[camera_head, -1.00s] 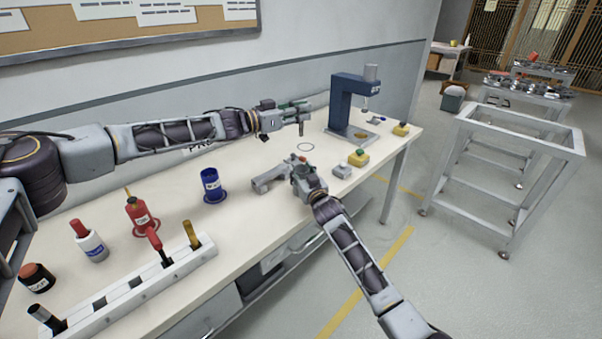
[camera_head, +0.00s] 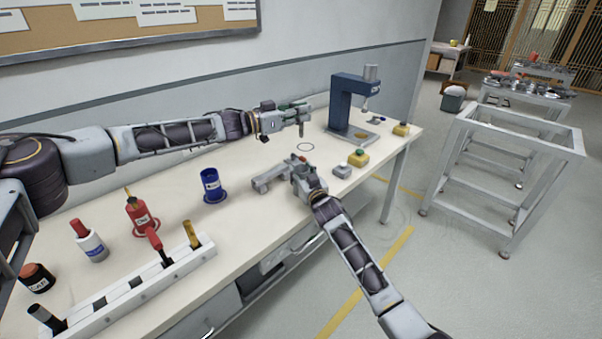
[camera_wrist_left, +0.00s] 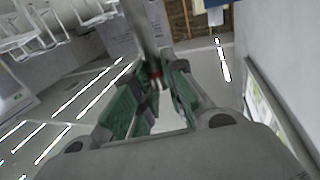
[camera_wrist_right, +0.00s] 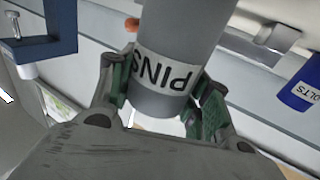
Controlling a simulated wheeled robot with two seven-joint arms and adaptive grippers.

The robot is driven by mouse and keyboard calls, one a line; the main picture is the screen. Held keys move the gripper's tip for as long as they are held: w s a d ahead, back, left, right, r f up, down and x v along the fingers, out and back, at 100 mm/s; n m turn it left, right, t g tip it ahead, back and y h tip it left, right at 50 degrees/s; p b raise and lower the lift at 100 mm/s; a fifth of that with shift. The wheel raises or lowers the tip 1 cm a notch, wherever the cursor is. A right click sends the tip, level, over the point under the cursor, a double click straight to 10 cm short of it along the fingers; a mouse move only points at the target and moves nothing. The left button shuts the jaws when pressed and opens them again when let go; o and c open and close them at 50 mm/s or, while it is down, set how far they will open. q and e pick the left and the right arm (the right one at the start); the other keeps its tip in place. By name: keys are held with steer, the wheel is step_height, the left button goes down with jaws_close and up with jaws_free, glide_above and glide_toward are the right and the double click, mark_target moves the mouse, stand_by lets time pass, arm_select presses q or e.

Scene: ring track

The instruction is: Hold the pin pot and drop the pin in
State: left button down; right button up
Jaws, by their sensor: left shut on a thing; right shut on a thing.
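The grey pin pot (camera_wrist_right: 175,45), with a white PINS label, is between the fingers of my right gripper (camera_wrist_right: 165,95), which is shut on it. In the head view my right gripper (camera_head: 306,178) is by the table's front edge and partly hides the pot. My left gripper (camera_head: 298,112) is shut on a thin grey pin (camera_head: 301,129), which points down below the fingertips, above the back of the table. The pin also shows in the left wrist view (camera_wrist_left: 146,35). The pin is apart from the pot, higher and farther back.
A grey block (camera_head: 272,178) lies left of the pot. A blue press (camera_head: 345,105) and button boxes (camera_head: 358,158) stand right. A blue bolts pot (camera_head: 212,186) and white rack (camera_head: 140,295) are left.

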arm_select(q)
step_height(320, 180, down, 13)
steer(key=shift+r, duration=0.2)
stand_by(2.3)
steer(key=c, duration=1.4)
jaws_free()
steer(key=shift+s+a, duration=0.1)
steer(key=shift+a, duration=0.05)
steer(key=shift+v, duration=5.8)
